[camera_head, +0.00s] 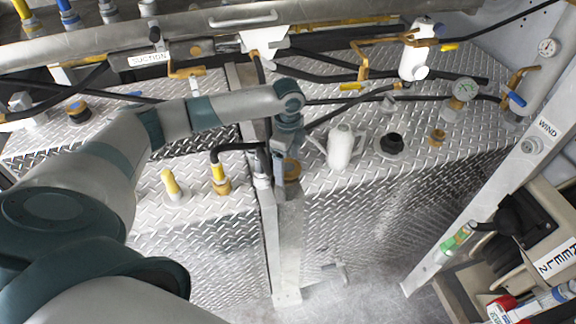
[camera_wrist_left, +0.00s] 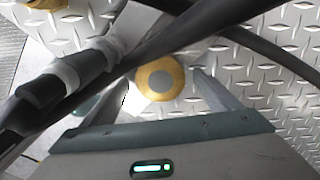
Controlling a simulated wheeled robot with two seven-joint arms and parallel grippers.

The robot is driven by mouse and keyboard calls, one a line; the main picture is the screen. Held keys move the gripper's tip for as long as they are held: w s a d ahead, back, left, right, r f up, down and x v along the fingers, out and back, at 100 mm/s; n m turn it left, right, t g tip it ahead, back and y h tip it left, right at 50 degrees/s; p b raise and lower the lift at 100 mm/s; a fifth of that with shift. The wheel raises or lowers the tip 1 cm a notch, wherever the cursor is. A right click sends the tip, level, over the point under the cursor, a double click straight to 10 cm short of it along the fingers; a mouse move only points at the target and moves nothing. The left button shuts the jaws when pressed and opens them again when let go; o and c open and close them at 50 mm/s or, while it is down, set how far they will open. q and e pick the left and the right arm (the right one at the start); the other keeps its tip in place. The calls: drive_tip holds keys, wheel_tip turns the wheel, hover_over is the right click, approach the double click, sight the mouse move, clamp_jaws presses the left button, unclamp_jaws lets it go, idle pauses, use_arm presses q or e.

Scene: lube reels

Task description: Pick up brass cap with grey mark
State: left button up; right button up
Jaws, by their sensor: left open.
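The brass cap with the grey mark shows in the left wrist view (camera_wrist_left: 160,79) as a round gold ring with a grey centre. In the head view, a brass cap (camera_head: 292,169) sits on the diamond plate beside my left gripper (camera_head: 283,160), which partly hides it. My left gripper points down over the plate, its jaws open. In the wrist view the cap lies between the two fingers, near their tips, and I see no clear contact. My right gripper is in neither view.
A black hose (camera_wrist_left: 190,35) crosses the wrist view close to the cap. In the head view a white jug (camera_head: 341,147) stands right of the gripper, and a black elbow hose (camera_head: 232,150) lies to its left.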

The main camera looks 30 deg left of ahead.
use_arm(q)
drive_tip(key=shift+f, duration=0.35)
drive_tip(key=shift+c, duration=0.4)
drive_tip(key=c, duration=1.1)
drive_tip(key=shift+r, duration=0.15)
